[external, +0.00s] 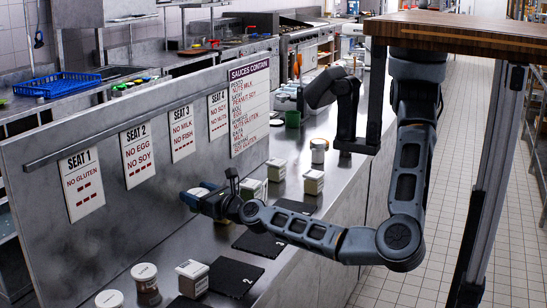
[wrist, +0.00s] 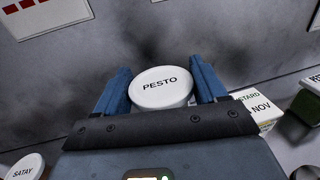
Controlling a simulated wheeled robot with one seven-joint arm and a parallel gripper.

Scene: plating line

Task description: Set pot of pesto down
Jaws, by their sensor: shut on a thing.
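The pot of pesto (wrist: 161,88) has a white lid marked PESTO, upright-looking in the wrist view. My gripper (wrist: 161,90) is shut on it, with one blue finger on each side. In the external view the pot's white lid (external: 197,192) shows at my gripper (external: 202,197), close to the grey back panel. The pot's lower part is hidden, so I cannot tell whether it touches the counter.
A satay pot (wrist: 25,167) is at lower left, a mustard box (wrist: 262,108) close on the right. Black mats (external: 235,278) lie along the steel counter's front. White-lidded jars (external: 146,288) and boxes (external: 313,182) stand either side. The sign panel (external: 110,150) blocks the back.

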